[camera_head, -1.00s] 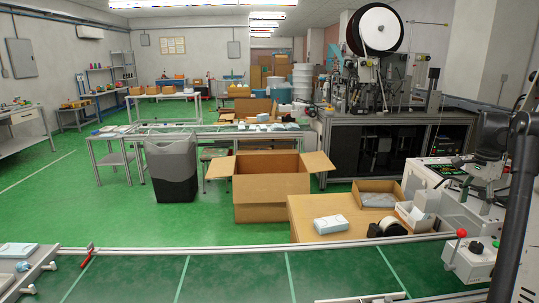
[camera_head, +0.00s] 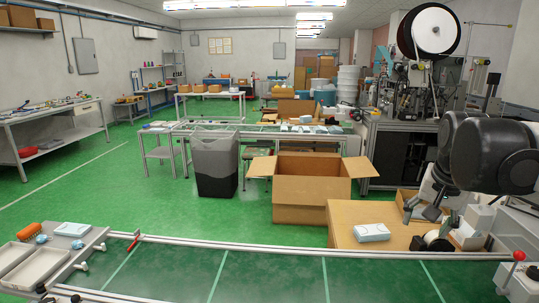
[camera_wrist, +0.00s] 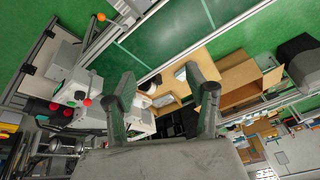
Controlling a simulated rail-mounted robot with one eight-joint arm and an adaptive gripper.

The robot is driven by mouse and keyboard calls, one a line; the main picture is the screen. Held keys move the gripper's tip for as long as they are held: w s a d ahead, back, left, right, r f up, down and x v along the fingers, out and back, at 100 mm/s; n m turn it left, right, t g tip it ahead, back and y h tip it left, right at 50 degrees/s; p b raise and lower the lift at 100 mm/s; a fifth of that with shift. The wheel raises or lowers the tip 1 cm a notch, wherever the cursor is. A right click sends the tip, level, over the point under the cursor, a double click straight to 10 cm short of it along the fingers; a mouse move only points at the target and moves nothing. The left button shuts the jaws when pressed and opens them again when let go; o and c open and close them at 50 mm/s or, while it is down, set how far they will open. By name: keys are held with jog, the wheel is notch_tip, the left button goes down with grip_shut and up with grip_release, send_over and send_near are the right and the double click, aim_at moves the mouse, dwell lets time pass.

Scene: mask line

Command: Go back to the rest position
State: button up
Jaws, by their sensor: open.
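My gripper (camera_wrist: 158,78) is open, its two dark fingers spread wide, with nothing held between them in the wrist view. In the head view, my dark arm is at the right, above the table with the tape roll. No rest marker or dock shows, so the rest position itself cannot be seen.
A blue-and-white pack (camera_head: 372,232) and a tape roll (camera_head: 436,241) lie on the wooden table (camera_head: 345,215) under my arm. An open carton (camera_head: 300,190) and a grey bin (camera_head: 214,165) stand beyond it.

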jog(key=s+a+f+n+t, duration=0.1)
jog(key=s+a+f+n, duration=0.2)
jog(key=s+a, duration=0.3)
jog(key=s+a+f+n+t+y, duration=0.1)
jog(key=s+a+f+n+t, duration=0.1)
jog(key=s+a+f+n, duration=0.2)
jog(key=s+a+f, duration=0.1)
jog(key=s+a, duration=0.2)
jog(key=a, duration=0.3)
jog(key=shift+s+a+f+y, duration=0.2)
jog(key=shift+f+y, duration=0.1)
jog(key=shift+f, duration=0.05)
dwell(0.9)
